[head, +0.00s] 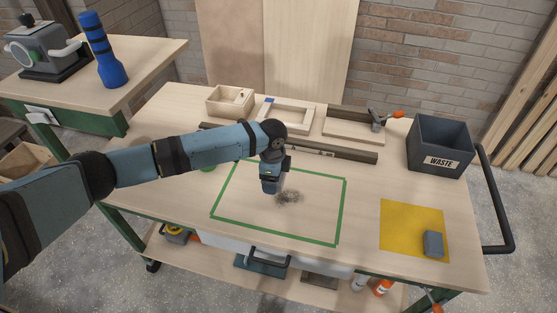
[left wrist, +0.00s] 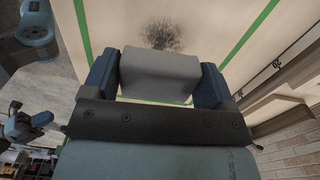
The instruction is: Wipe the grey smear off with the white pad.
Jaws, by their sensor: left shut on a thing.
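My left gripper (head: 270,188) points down at the table inside the green tape outline (head: 341,215). In the left wrist view my left gripper (left wrist: 158,80) is shut on the white pad (left wrist: 160,70), which looks pale grey in shade. The grey smear (head: 289,197) is a dark, speckled patch on the wood just right of the gripper. It also shows in the left wrist view (left wrist: 161,35), just beyond the pad. In the head view the gripper mostly hides the pad. I cannot tell whether the pad touches the table. My right gripper is not in view.
A grey block (head: 433,244) sits on a yellow mat (head: 400,222) at the right. A dark waste bin (head: 425,148) stands at the back right. A long level (head: 335,151), wooden frames (head: 285,117) and an open wooden box (head: 222,103) lie along the back.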

